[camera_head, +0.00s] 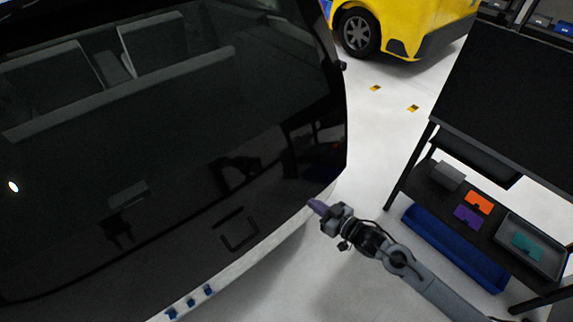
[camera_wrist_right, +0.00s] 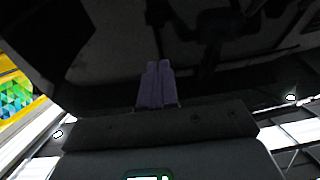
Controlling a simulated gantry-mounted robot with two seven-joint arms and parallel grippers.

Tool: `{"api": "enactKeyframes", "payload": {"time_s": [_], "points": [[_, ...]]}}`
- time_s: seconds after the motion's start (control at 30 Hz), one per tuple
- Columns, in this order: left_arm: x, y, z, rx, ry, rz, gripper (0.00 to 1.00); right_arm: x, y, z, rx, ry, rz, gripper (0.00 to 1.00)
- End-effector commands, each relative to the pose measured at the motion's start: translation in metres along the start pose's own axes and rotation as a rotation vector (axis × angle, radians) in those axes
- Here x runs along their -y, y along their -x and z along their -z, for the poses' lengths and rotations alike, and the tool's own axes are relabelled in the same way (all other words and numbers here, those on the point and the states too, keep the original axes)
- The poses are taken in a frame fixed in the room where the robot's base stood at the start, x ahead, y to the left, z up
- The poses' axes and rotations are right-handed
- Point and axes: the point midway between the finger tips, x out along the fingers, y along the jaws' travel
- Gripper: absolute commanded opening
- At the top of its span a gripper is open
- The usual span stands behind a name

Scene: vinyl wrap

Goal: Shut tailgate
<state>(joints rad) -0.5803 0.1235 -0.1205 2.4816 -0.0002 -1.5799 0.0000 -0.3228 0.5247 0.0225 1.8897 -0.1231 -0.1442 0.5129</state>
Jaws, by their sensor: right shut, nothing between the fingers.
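The tailgate (camera_head: 200,165) is a large, dark, glossy panel with a window, filling the left half of the head view. Its lower edge lies close to the pale bumper (camera_head: 262,252); I cannot tell whether a gap is left there. My right gripper (camera_head: 316,206) is at the tailgate's lower right corner, its purple fingers together and empty, pointing at the panel. In the right wrist view the closed fingers (camera_wrist_right: 155,82) stand in front of the dark tailgate surface (camera_wrist_right: 200,45). I cannot tell whether they touch it. My left gripper is not in view.
A black cart (camera_head: 421,172) on the right holds orange, purple and teal pieces, a grey tray (camera_head: 557,262) and a blue bin (camera_head: 455,248). A yellow vehicle (camera_head: 425,25) stands at the back. Pale floor (camera_head: 375,130) is clear between tailgate and cart. Blue clips (camera_head: 190,302) sit on the bumper.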

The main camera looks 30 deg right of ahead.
Motion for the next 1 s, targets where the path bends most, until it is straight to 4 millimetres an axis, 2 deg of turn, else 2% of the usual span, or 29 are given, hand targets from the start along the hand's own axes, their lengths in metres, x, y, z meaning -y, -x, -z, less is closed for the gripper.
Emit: {"api": "enactKeyframes", "payload": {"time_s": [0.03,0.1,0.23,0.37,0.57,1.0], "points": [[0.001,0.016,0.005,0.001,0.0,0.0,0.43,0.001,0.006,0.011,0.009,-0.004,-0.001,0.0],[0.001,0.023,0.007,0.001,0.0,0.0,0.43,0.001,0.01,0.014,0.016,-0.006,-0.001,0.0],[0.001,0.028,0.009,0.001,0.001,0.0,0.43,0.002,0.011,0.015,0.023,-0.008,-0.001,0.0],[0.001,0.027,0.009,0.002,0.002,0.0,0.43,0.002,0.005,0.014,0.025,-0.009,-0.001,0.0],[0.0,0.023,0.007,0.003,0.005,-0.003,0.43,0.002,-0.02,0.013,0.023,-0.008,-0.001,0.0],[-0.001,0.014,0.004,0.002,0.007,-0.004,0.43,0.001,-0.096,0.011,0.024,-0.009,-0.002,0.0]]}}
